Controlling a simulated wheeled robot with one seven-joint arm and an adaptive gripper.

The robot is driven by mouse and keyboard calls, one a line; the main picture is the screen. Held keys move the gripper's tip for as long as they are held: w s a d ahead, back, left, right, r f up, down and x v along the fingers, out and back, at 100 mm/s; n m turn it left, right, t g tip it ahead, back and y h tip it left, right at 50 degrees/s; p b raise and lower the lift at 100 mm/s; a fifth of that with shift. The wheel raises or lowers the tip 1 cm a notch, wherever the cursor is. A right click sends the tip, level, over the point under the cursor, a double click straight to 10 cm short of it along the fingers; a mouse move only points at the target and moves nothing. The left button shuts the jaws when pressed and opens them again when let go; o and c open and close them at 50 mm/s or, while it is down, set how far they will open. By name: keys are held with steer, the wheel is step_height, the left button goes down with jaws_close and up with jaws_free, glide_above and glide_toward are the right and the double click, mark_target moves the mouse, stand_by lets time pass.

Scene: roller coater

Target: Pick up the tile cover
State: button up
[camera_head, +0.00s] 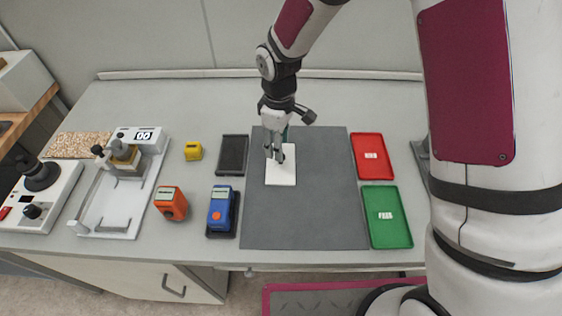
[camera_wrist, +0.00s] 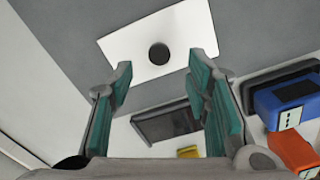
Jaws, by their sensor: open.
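My gripper (camera_head: 275,157) is over the far part of the plate, pointing down. In the wrist view my gripper (camera_wrist: 160,62) is open, its teal-padded fingers apart with nothing between them. I cannot tell the exact height above the plate.
A red tray (camera_head: 372,170) and a green tray (camera_head: 390,232) stand right of the mat. Left are a black tray (camera_head: 232,169), a blue device (camera_head: 221,208), an orange device (camera_head: 171,203), a yellow block (camera_head: 193,151) and a coating machine (camera_head: 112,207). The mat's front is clear.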

mark_target(283, 173)
steer(key=f, duration=0.2)
steer(key=f+p, duration=0.1)
steer(key=f, duration=0.1)
steer(key=shift+s+d+f, duration=0.1)
steer(key=shift+d+f, duration=0.05)
steer(key=shift+d, duration=0.05)
steer(key=shift+f, duration=0.55)
jaws_close()
